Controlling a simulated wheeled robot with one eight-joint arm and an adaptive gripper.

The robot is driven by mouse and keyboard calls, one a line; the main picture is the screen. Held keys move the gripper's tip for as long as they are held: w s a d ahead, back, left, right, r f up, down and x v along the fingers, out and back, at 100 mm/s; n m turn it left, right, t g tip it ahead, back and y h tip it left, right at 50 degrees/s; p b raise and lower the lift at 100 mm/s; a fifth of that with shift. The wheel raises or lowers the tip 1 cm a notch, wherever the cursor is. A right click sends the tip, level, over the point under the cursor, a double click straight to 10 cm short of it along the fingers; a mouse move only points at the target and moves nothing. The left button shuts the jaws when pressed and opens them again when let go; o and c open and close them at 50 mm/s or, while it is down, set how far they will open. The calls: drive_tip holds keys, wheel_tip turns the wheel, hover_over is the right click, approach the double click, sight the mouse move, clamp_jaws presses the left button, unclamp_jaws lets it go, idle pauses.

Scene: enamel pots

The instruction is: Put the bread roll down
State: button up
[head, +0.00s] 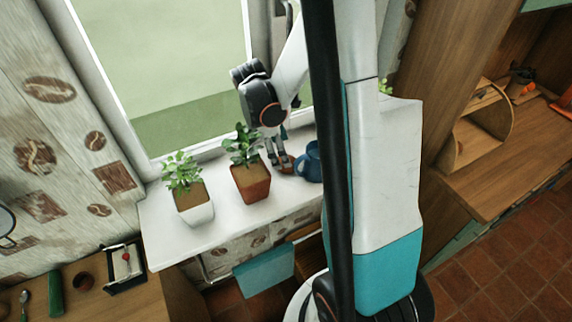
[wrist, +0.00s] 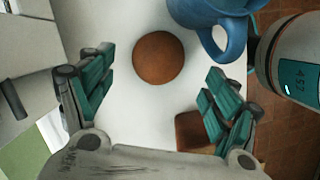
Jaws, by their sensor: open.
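The bread roll (wrist: 158,59) is round and brown. In the wrist view it lies on the white windowsill (wrist: 122,115), ahead of my gripper (wrist: 155,95). My gripper is open, with its two teal-padded fingers apart and nothing between the pads. In the head view my gripper (head: 280,160) points down over the sill (head: 215,232), and the roll (head: 287,168) shows only in part beside the fingers. A blue mug (wrist: 208,12) stands close to the right of the roll.
In the head view, the mug (head: 313,163) is right of my gripper. A plant in a terracotta pot (head: 250,184) is close on the left, and a plant in a white pot (head: 195,207) is farther left. The window (head: 165,65) is behind. A teal cloth (head: 264,271) hangs below the sill.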

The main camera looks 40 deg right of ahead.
sight(288, 170)
drive_tip(key=b+x, duration=0.1)
drive_tip(key=x, duration=0.4)
drive_tip(key=shift+w+b, duration=0.25)
drive_tip(key=shift+b, duration=0.1)
drive_tip(key=c, duration=1.2)
drive_tip(key=shift+r, duration=0.1)
